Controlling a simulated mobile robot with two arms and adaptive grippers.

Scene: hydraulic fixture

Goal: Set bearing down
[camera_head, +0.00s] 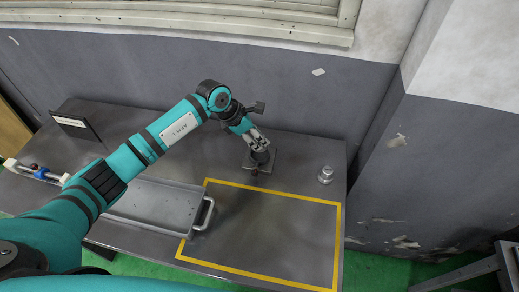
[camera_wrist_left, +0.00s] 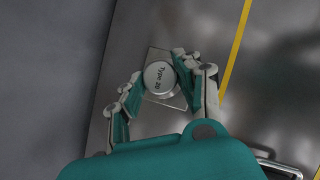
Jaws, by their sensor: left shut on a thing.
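My left gripper (camera_head: 259,148) reaches down at the back middle of the table. In the wrist view my left gripper (camera_wrist_left: 158,88) has its fingers on both sides of a round, pale metal piece marked "Type 20", which I take to be the bearing (camera_wrist_left: 160,76), and is shut on it. The bearing is over a square metal plate (camera_wrist_left: 176,101). This plate (camera_head: 270,168) also shows under the gripper in the head view. I cannot tell whether the bearing touches the plate. My right gripper is not in view.
A small silvery cylinder (camera_head: 326,174) stands near the table's right edge. A metal tray (camera_head: 155,203) with a handle is left of a yellow-outlined area (camera_head: 340,230), which is empty. A wall runs close behind.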

